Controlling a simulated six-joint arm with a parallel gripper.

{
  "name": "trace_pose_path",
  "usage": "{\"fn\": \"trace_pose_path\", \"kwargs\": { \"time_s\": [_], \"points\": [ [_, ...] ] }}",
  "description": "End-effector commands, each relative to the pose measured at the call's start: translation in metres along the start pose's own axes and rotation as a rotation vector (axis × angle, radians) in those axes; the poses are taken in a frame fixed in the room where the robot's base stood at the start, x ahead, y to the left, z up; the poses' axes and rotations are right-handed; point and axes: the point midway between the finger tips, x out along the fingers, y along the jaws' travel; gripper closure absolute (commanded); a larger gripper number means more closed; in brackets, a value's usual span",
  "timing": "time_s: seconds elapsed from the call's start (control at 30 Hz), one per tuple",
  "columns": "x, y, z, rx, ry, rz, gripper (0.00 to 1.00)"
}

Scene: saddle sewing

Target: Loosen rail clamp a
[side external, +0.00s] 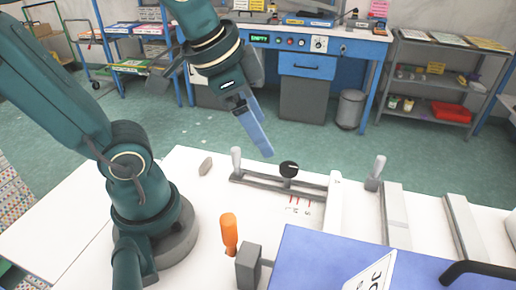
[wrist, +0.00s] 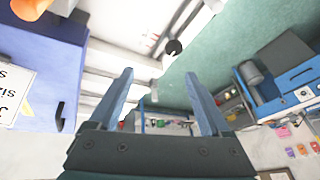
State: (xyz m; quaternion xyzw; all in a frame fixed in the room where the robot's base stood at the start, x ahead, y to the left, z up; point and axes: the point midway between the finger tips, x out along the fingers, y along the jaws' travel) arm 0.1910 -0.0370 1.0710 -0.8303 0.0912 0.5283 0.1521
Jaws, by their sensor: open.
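The slotted rail (side external: 270,184) lies on the white table, with a black round knob (side external: 289,169) on it. A pale grey upright lever (side external: 237,160) stands at the rail's left end. A similar lever (side external: 375,172) stands farther right on a small grey block. I see no letter showing which part is clamp a. My gripper (side external: 266,153) is open, with blue fingers pointing down, above and left of the knob in the side view, apart from everything. In the wrist view my gripper (wrist: 158,72) is empty, and the knob (wrist: 173,47) shows beyond the fingertips.
An orange handle (side external: 229,233) and a grey block (side external: 248,266) stand near the front. A blue box (side external: 320,255) with a white sign fills the front right. Pale grey bars (side external: 396,215) lie to the right. A small tan block (side external: 206,166) lies left of the rail.

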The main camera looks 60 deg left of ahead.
Motion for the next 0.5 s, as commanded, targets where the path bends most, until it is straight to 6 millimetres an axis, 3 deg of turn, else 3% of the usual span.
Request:
{"fn": "trace_pose_path", "kwargs": {
  "time_s": [0.3,0.5],
  "points": [
    [0.043,-0.029,-0.038,0.239,-0.185,0.084,0.18],
    [0.085,-0.042,-0.043,0.296,-0.295,0.157,0.18]
  ]
}}
